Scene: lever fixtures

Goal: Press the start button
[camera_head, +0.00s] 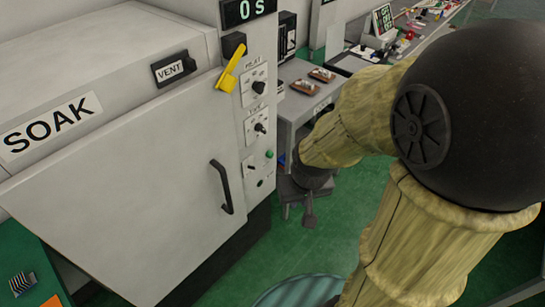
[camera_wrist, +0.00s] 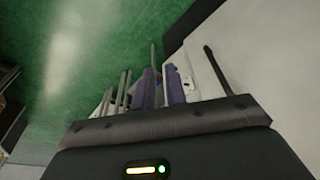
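The tall grey machine (camera_head: 120,190) marked SOAK has a narrow control panel on its right side. A small green button (camera_head: 269,154) sits low on this panel, below two knobs; any label on it is too small to read. A dark spot (camera_head: 260,183) is lower down. My gripper (camera_wrist: 161,75) shows purple finger pads close together in the wrist view. Whether they are parted or shut is unclear, and I see nothing clearly held. In the head view my wrist hangs right of the panel, apart from the green button. The button is not identifiable in the wrist view.
The machine's door has a black handle (camera_head: 222,187), and a yellow lever (camera_head: 231,69) sits by the display (camera_head: 246,10), which reads 0 S. A grey bench (camera_head: 298,103) with small brown items stands behind my arm. Green floor (camera_head: 349,200) lies open between.

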